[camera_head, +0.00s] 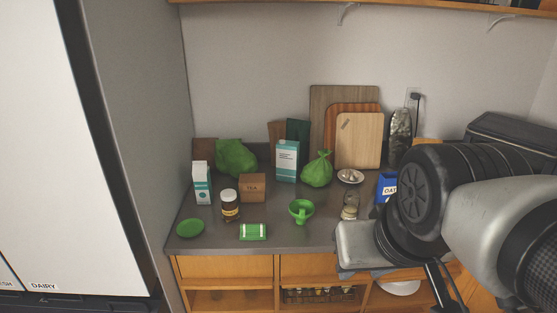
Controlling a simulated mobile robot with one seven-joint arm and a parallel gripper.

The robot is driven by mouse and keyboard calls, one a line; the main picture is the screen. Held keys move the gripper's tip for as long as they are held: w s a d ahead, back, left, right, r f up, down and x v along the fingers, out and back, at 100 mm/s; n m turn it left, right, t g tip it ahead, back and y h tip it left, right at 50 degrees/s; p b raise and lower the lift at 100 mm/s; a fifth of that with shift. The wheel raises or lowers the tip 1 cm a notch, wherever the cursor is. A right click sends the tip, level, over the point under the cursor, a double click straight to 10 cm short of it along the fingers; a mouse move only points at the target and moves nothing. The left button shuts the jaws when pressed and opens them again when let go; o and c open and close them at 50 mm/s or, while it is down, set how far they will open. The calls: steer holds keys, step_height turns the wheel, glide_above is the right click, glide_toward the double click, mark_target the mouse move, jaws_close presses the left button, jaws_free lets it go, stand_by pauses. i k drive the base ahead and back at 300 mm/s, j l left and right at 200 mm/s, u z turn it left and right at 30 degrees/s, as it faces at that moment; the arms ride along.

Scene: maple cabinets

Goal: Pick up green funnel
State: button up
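The green funnel (301,211) stands on the grey countertop (270,216) near its front edge, a little right of the middle, with its wide mouth facing up. Nothing covers it. My arm fills the right side of the view, to the right of the funnel and apart from it. My gripper's fingers cannot be made out. The lower end of my arm is near the counter's front edge, and whether the gripper is open or shut does not show.
A green box (253,232) lies left of the funnel, and a glass jar (350,207) stands to its right. Behind are a green bag (317,170), a tea box (252,188) and a small bowl (350,176). A brown jar (230,205) and green plate (190,228) are farther left.

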mark_target(301, 210)
steer(key=i+j+z, duration=0.4)
steer(key=j, duration=0.35)
steer(key=i+j+z, duration=0.2)
steer(key=i+j, duration=0.1)
steer(key=j, duration=0.1)
